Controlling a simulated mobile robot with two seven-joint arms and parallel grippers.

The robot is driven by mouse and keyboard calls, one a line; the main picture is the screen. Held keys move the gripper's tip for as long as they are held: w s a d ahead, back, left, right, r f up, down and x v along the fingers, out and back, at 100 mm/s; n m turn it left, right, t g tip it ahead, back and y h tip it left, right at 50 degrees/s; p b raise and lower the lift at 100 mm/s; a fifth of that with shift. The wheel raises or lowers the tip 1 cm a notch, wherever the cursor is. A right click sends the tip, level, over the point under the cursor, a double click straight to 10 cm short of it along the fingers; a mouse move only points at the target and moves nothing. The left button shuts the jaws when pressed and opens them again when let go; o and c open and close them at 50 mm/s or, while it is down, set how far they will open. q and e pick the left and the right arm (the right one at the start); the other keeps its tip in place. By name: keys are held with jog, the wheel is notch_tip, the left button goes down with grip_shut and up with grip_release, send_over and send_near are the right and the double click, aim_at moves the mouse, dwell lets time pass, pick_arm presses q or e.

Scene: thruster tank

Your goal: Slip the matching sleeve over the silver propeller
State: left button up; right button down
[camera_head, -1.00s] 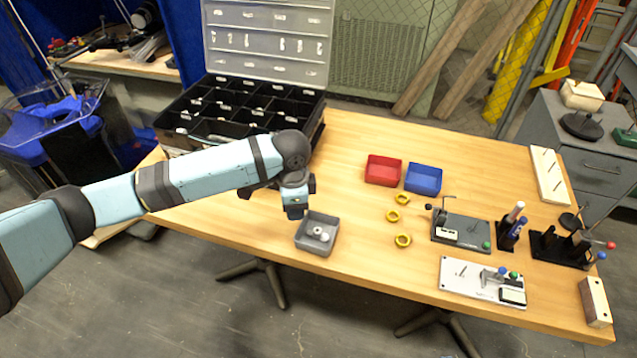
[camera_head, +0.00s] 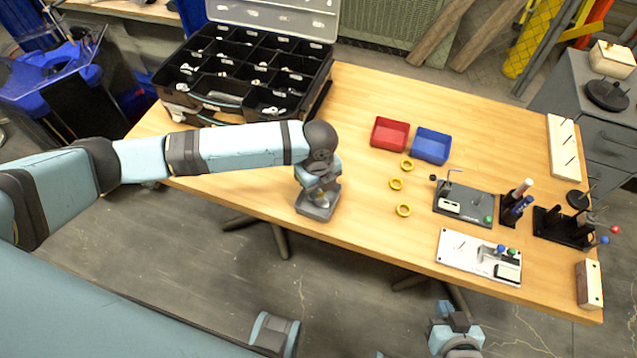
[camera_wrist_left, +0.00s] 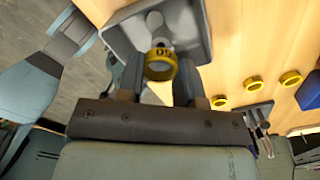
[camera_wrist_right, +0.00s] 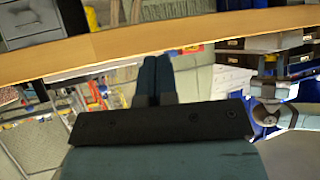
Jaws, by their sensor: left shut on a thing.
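My left gripper (camera_head: 320,192) is over the grey tray (camera_head: 317,211) at the table's front edge. In the left wrist view its fingers (camera_wrist_left: 153,75) are shut on a yellow sleeve (camera_wrist_left: 160,66) with a number on its side. The silver propeller (camera_wrist_left: 155,22) shows in the grey tray just beyond the sleeve. I cannot tell whether the sleeve touches it or is around it. Three other yellow sleeves, (camera_head: 407,164), (camera_head: 396,184) and (camera_head: 403,210), lie on the table to the right. My right gripper (camera_wrist_right: 153,75) is shut and empty, off the table's front.
A red bin (camera_head: 390,134) and a blue bin (camera_head: 431,146) stand behind the loose sleeves. Fixture plates (camera_head: 463,204) and (camera_head: 470,262) fill the right side. A black compartment case (camera_head: 245,75) is at the back left. Bare tabletop lies between case and bins.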

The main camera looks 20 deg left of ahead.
pick_arm(q)
jog(key=shift+f+b, duration=0.35)
jog(key=shift+f, duration=0.5)
pick_arm(e)
jog(key=shift+w+a+f, duration=0.15)
jog(key=shift+w+f, duration=0.1)
jog(key=shift+w, duration=0.1)
jog(key=shift+r, duration=0.2)
pick_arm(q)
jog(key=shift+p, duration=0.65)
pick_arm(e)
jog(key=shift+r, duration=0.45)
pick_arm(q)
jog(key=shift+f, duration=0.3)
jog(key=shift+f, duration=0.35)
jog(key=shift+f, duration=0.2)
